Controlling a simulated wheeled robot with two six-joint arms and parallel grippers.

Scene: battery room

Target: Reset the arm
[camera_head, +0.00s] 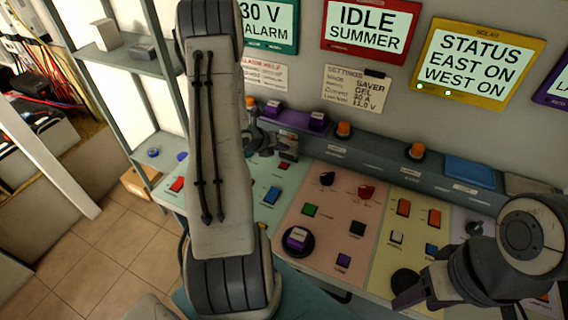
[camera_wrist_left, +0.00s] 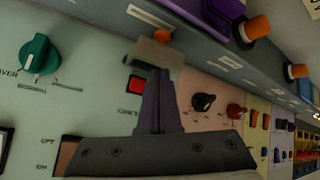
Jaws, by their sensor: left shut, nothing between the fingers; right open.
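My left arm (camera_head: 215,150) crosses the left part of the head view and hides some of the panel behind it. My left gripper is at the back of the console, partly behind that arm (camera_head: 287,153). In the left wrist view its dark purple fingers (camera_wrist_left: 157,103) are shut and empty, pointing at the console's back edge beside a red square button (camera_wrist_left: 137,84). My right gripper (camera_head: 408,297) is low at the right of the head view, over the console's front part, with its jaws open and empty.
The console carries a black knob (camera_head: 327,179), a red knob (camera_head: 366,191) and several coloured buttons. Orange-topped knobs (camera_head: 417,150) stand along the rear ledge. Signs, including a red-framed IDLE SUMMER screen (camera_head: 368,24), hang above. Grey shelves (camera_head: 135,75) and tiled floor (camera_head: 95,245) are at left.

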